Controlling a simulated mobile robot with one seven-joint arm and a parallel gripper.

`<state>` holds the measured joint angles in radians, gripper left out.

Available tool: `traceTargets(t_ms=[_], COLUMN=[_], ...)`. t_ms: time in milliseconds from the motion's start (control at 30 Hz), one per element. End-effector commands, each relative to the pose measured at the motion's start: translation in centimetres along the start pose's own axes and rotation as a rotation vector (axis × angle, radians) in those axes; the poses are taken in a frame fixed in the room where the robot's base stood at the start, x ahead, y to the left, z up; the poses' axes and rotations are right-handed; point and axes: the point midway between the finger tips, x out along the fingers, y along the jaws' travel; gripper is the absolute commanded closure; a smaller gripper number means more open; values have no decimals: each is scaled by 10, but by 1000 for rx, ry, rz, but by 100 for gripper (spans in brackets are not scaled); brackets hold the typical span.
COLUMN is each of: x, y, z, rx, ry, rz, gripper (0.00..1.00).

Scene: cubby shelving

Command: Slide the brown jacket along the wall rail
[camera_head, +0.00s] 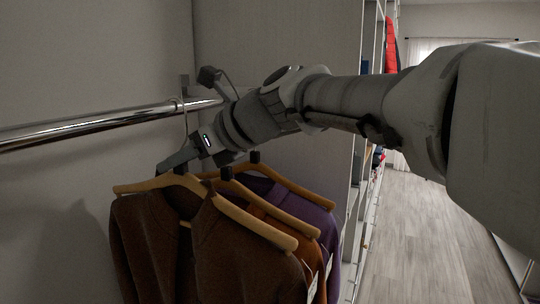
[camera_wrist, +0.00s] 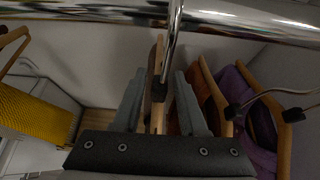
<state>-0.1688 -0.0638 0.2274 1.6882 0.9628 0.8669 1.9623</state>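The brown jacket (camera_head: 200,245) hangs on a wooden hanger (camera_head: 250,220), frontmost of the clothes in the head view. The hanger's metal hook goes up to the chrome wall rail (camera_head: 100,124). In the wrist view the rail (camera_wrist: 235,14) crosses the top, and the jacket's hanger (camera_wrist: 158,118) stands edge-on between my fingers. My gripper (camera_head: 168,163) is at the hanger's neck, just below the rail. In the wrist view my gripper (camera_wrist: 159,80) is open, one finger on each side of the neck, with visible gaps. The jacket's cloth is mostly hidden there.
An orange-brown garment (camera_head: 305,250) and a purple garment (camera_head: 325,225) hang close behind the jacket, near the grey side panel (camera_head: 300,40). The rail is bare to the left in the head view. A yellow item (camera_wrist: 35,115) shows at left in the wrist view.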

Motion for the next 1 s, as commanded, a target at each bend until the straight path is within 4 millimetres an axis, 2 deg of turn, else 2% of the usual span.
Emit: traceTargets(t_ms=[33, 200, 1000], x=[0, 0, 0], y=[0, 0, 0], z=[0, 0, 0], rx=[0, 0, 0], ry=[0, 0, 0], rz=[0, 0, 0], gripper=[69, 100, 100])
